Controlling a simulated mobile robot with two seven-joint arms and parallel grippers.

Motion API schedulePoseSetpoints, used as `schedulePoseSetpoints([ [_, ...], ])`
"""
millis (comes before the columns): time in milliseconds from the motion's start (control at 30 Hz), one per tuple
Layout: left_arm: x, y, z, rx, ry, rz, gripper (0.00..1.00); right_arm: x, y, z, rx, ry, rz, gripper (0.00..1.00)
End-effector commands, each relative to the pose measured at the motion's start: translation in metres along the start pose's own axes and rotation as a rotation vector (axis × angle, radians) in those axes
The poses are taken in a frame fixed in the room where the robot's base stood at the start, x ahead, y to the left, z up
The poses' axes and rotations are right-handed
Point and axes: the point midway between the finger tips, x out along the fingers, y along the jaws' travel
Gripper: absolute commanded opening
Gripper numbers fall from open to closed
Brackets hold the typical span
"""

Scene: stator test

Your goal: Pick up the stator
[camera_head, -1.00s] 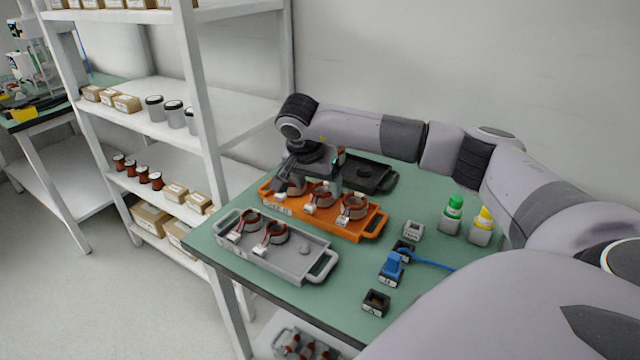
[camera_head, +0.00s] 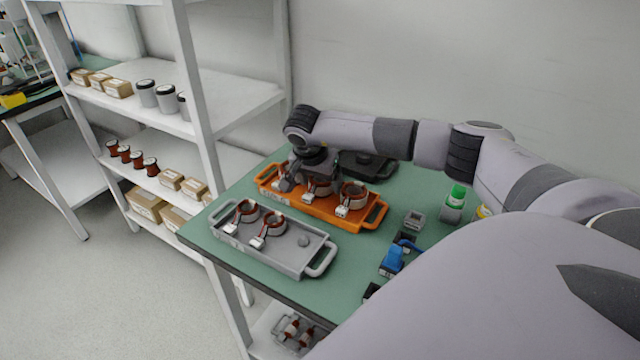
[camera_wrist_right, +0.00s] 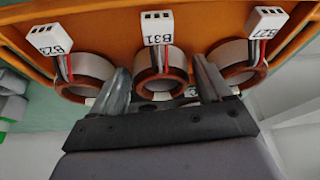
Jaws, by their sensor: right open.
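An orange tray (camera_head: 262,181) on the green table holds three ring-shaped stators with copper windings and white connectors. In the right wrist view the middle stator, labelled B31 (camera_wrist_right: 160,66), lies between the two fingers of my right gripper (camera_wrist_right: 163,88). The stators labelled B23 (camera_wrist_right: 88,70) and B27 (camera_wrist_right: 236,60) lie to either side. The fingers are apart, and contact with the middle ring cannot be told. In the head view my right gripper (camera_head: 293,181) is low over the tray, partly hiding stators; another stator (camera_head: 353,194) shows clearly. My left gripper is not in view.
A grey tray (camera_head: 285,262) with two stators lies in front. A dark tray (camera_head: 366,166) is behind the gripper. A blue device (camera_head: 392,260), a small grey block (camera_head: 414,220) and a green-capped bottle (camera_head: 453,204) stand right. White shelves (camera_head: 190,75) stand left.

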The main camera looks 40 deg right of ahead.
Motion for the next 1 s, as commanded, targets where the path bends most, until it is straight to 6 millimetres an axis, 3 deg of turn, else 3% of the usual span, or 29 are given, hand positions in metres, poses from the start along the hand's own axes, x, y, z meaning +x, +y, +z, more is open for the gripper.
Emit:
schedulePoseSetpoints([
  [167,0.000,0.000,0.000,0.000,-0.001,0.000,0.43,0.001,0.000,0.000,0.000,0.001,-0.001,0.78],
  [200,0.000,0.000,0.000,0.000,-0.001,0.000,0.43,0.000,0.000,0.000,0.000,0.001,-0.001,0.72],
  [367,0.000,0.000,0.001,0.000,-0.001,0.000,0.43,0.000,0.000,0.000,0.000,0.001,-0.001,0.20],
  [767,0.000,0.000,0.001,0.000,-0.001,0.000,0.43,-0.008,-0.001,-0.005,0.003,0.003,-0.005,0.20],
  [1000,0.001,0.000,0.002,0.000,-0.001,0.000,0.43,-0.043,-0.002,-0.019,0.003,0.004,-0.008,0.20],
])
